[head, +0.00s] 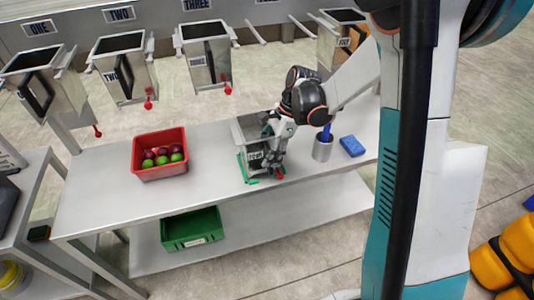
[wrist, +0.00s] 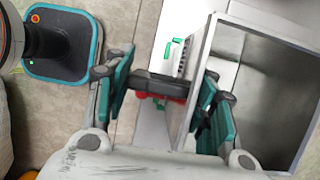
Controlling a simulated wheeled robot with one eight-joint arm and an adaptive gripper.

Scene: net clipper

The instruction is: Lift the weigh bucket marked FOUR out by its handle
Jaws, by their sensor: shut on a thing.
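The weigh bucket marked FOUR (head: 247,127) is an open-topped metal box at the worktable, away from the row of hanging buckets. Its label is small and partly covered by my gripper. In the wrist view the bucket (wrist: 228,45) fills the right side, its inside looking empty. My gripper (head: 268,155) is at the bucket's front right. In the wrist view my gripper (wrist: 163,95) has its teal finger pads on either side of the black handle (wrist: 160,84) and is shut on it. The bucket is at green marks (head: 241,165) on the tabletop; whether it rests fully there is unclear.
Buckets ONE (head: 45,85), TWO (head: 125,70), THREE (head: 206,55) and another at right (head: 345,35) hang behind. Bare rails show between the last two. The table (head: 100,195) holds a red fruit bin (head: 160,170), a metal cup (head: 323,150) and a blue sponge (head: 352,146). A green crate (head: 190,230) is below.

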